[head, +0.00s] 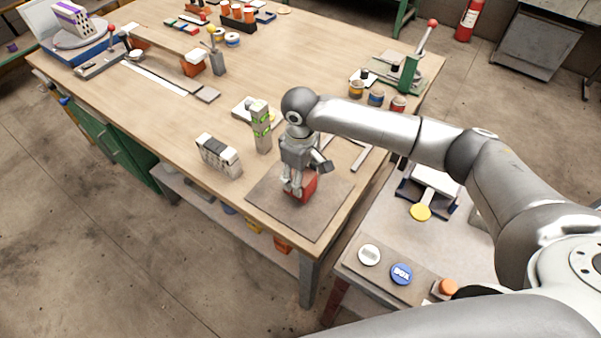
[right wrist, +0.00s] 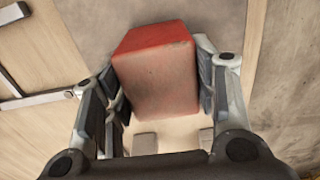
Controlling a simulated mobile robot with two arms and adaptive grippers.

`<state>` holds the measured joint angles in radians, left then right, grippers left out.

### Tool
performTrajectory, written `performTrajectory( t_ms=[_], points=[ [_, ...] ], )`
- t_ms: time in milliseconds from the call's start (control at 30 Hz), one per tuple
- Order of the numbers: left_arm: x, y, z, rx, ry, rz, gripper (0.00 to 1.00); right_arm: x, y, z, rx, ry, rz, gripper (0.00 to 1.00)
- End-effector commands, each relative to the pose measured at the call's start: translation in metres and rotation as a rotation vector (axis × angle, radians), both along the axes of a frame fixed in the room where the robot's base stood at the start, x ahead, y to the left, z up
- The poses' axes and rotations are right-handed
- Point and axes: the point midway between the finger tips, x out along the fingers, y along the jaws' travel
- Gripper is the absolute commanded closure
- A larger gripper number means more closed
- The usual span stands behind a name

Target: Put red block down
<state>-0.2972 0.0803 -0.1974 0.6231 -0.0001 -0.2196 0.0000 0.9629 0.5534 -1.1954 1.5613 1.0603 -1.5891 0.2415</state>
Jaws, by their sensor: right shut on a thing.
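The red block (head: 304,187) is at the grey square mat (head: 272,205) near the table's front corner. In the right wrist view the red block (right wrist: 157,75) sits between both finger pads, with a bright red top and a duller, worn side. My right gripper (head: 297,186) points down and is shut on it; it also shows in the right wrist view (right wrist: 160,85). I cannot tell whether the block touches the mat. My left gripper is not in view.
A grey-and-white brick (head: 220,156) and an upright block with green marks (head: 261,128) stand left of the mat. Metal bars (head: 361,158) lie to its right. Several small jars (head: 376,99) stand behind. The mat's front part is clear, close to the table edge.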

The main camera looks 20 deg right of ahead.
Motion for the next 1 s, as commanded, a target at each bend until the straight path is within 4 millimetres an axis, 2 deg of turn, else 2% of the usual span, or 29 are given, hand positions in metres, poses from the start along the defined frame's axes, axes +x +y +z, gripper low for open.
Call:
performTrajectory(
  t_ms=[333, 367, 500, 867, 1000],
  points=[
    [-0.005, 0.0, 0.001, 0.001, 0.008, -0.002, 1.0, 0.0, 0.001, -0.003, 0.001, 0.001, 0.0, 0.76],
    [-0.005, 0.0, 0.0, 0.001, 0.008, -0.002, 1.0, 0.0, 0.0, -0.003, 0.0, 0.0, 0.0, 0.44],
    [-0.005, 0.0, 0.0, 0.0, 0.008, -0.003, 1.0, 0.0, 0.0, -0.003, 0.0, 0.0, 0.0, 0.26],
    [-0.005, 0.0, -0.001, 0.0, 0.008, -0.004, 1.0, 0.0, 0.0, -0.001, 0.0, -0.001, 0.0, 0.25],
    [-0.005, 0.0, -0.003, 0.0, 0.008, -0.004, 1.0, 0.001, 0.0, 0.013, 0.0, -0.004, -0.001, 0.25]
  ],
)
